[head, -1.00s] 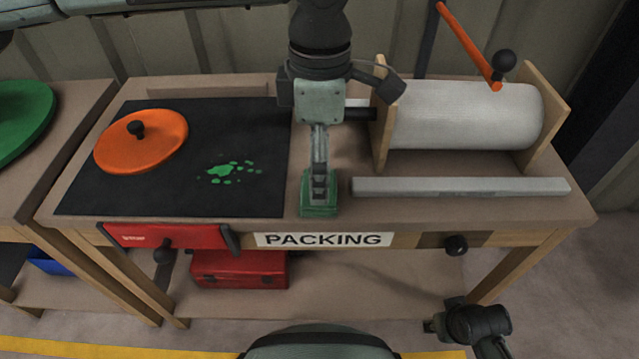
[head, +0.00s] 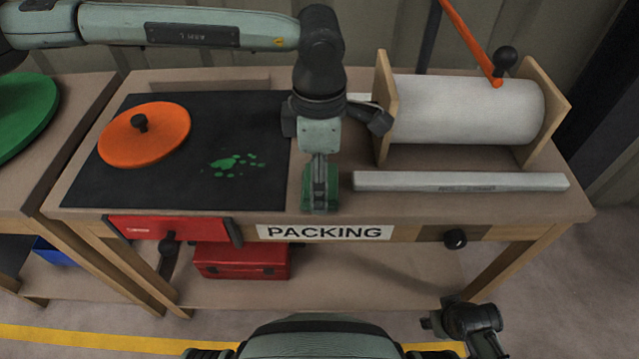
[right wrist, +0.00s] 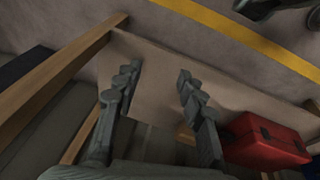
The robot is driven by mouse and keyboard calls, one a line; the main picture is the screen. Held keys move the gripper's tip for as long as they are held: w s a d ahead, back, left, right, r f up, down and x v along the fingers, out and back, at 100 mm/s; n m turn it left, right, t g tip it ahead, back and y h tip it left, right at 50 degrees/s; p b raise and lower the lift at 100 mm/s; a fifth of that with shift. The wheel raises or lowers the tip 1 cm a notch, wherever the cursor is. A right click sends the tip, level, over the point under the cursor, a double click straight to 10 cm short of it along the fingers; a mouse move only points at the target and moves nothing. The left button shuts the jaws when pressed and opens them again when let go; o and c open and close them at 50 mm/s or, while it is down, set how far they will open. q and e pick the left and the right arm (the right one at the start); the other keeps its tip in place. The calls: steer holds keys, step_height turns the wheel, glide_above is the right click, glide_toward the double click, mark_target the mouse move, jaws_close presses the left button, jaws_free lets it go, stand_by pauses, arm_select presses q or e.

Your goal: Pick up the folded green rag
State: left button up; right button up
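The folded green rag (head: 332,190) is at the front of the packing bench, just right of the dark mat. My left gripper (head: 319,203) points down at the rag, with its fingers overlapping it. The fingers are seen edge-on, so their gap is hidden, and I cannot tell whether they grip the rag or whether it is clear of the bench top. My right gripper (head: 436,322) is low in front of the bench, away from the rag. In the right wrist view its two fingers (right wrist: 158,77) are apart with nothing between them.
The dark mat (head: 120,185) holds an orange lid (head: 160,142) and green splashes (head: 235,163). A white roll (head: 465,110) in a wooden stand and a grey bar (head: 460,182) are to the right. A red toolbox (head: 240,262) is on the lower shelf.

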arm_select(q)
steer(key=shift+c, duration=1.4)
steer(key=shift+r, duration=0.1)
steer(key=shift+r, duration=0.3)
steer(key=r, duration=0.2)
steer(key=r+b, duration=0.1)
steer(key=shift+a+r, duration=0.35)
steer(key=shift+a, duration=0.05)
steer(key=s+a+r+b, duration=0.1)
steer(key=s+a+r, duration=0.2)
steer(key=a+r, duration=0.3)
steer(key=a, duration=0.4)
steer(key=shift+a+r, duration=0.25)
arm_select(e)
step_height(320, 180, up, 5)
steer(key=shift+w+d, duration=0.15)
